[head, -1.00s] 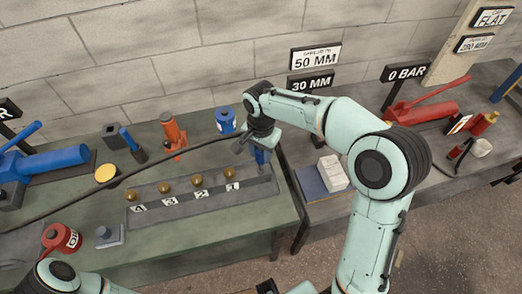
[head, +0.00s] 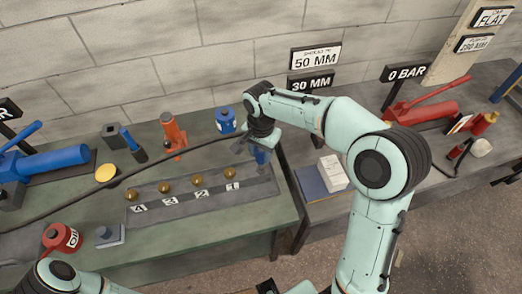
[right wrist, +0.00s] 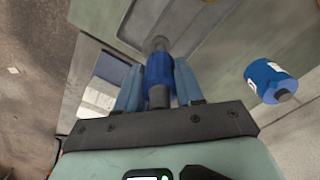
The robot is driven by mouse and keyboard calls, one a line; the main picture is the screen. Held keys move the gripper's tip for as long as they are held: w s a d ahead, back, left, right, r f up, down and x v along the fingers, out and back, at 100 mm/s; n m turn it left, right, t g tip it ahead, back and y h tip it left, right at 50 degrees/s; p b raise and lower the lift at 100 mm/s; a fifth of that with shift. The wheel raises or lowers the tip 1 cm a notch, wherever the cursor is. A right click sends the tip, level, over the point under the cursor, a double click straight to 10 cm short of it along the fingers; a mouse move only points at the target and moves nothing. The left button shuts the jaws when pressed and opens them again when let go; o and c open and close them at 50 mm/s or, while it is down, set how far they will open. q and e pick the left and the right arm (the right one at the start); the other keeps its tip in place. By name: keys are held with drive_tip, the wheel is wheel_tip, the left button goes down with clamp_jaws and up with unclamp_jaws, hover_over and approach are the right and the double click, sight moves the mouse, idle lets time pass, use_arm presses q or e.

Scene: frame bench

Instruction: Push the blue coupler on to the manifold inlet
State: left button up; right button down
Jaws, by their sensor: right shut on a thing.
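The blue coupler (head: 262,156) is at the right end of the grey manifold (head: 207,203), beyond the valve knob marked 1. My right gripper (right wrist: 159,88) is shut on it, with a finger on either side of the coupler (right wrist: 160,70) in the right wrist view. A grey rounded stub (right wrist: 157,44) shows past the coupler's far end. I cannot tell whether this is the manifold inlet or how far the coupler sits on it. In the head view the arm and gripper partly hide the coupler. My left gripper is not in view.
A dark hose (head: 90,194) runs across the green bench to my right gripper. A blue can (head: 226,119) and an orange jack (head: 173,133) stand behind the manifold. Several brass knobs top the manifold.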

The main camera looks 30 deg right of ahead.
sight(261, 159)
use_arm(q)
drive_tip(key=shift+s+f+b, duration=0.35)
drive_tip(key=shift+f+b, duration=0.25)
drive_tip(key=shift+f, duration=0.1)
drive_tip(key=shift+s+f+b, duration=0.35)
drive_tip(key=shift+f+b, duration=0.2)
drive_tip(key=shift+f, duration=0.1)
use_arm(e)
drive_tip(key=shift+f, duration=2.05)
drive_tip(key=c, duration=0.6)
unclamp_jaws()
drive_tip(key=shift+r, duration=0.1)
wheel_tip(261, 159, up, 13)
drive_tip(key=shift+r+p, duration=0.15)
drive_tip(key=shift+p, duration=0.85)
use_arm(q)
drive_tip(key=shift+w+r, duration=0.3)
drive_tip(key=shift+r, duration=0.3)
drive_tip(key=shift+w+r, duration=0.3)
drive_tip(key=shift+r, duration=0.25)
